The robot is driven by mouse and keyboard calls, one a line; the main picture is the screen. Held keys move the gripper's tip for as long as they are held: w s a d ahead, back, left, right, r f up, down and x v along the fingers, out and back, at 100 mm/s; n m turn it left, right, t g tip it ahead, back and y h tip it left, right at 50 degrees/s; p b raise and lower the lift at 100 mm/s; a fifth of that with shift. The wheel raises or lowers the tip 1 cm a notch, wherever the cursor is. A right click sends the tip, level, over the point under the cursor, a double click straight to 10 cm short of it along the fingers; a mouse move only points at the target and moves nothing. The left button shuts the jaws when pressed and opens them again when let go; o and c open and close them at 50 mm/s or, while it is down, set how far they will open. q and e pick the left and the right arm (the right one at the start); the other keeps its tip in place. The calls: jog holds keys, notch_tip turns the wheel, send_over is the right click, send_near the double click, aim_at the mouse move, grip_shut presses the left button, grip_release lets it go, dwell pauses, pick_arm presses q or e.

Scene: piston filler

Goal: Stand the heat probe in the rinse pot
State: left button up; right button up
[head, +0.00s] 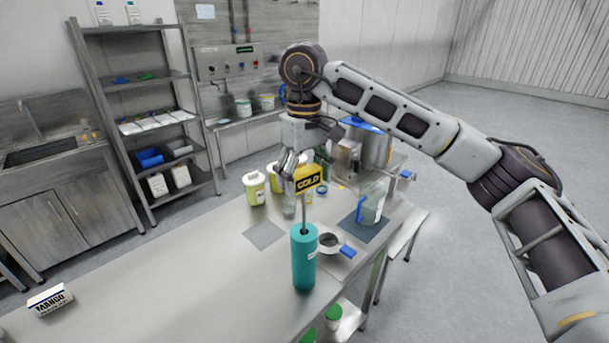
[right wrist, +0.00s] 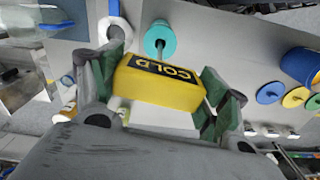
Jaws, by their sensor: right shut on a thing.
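The heat probe has a yellow block head (head: 309,179) lettered COLD and a thin stem running down. My right gripper (right wrist: 157,95) is shut on the yellow head (right wrist: 160,82), with green pads on both sides. The stem's lower end meets the dark opening of an upright teal cylinder (head: 303,262), also seen in the right wrist view (right wrist: 160,38); how deep it sits is hidden. A small white pot (head: 331,246) with a dark inside and blue handle stands right beside the cylinder. Neither vessel carries a readable name as the rinse pot. My left gripper is not in view.
A clear jug (head: 370,206) with a blue handle stands on a dark mat at the right. White-and-green tubs (head: 254,188) and a metal machine (head: 362,153) stand behind. A grey mat (head: 264,234) is bare. The left table is clear except a YARNGO box (head: 50,300).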

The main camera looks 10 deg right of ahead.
aim_at(305, 190)
jog(key=shift+f+b, duration=1)
jog(key=shift+f, duration=0.6)
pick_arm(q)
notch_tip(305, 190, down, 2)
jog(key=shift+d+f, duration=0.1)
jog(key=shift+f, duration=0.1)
pick_arm(e)
jog(key=shift+f, duration=0.15)
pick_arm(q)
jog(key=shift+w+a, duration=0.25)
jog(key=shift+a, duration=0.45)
pick_arm(e)
jog(key=shift+d+f, duration=0.1)
dwell(0.7)
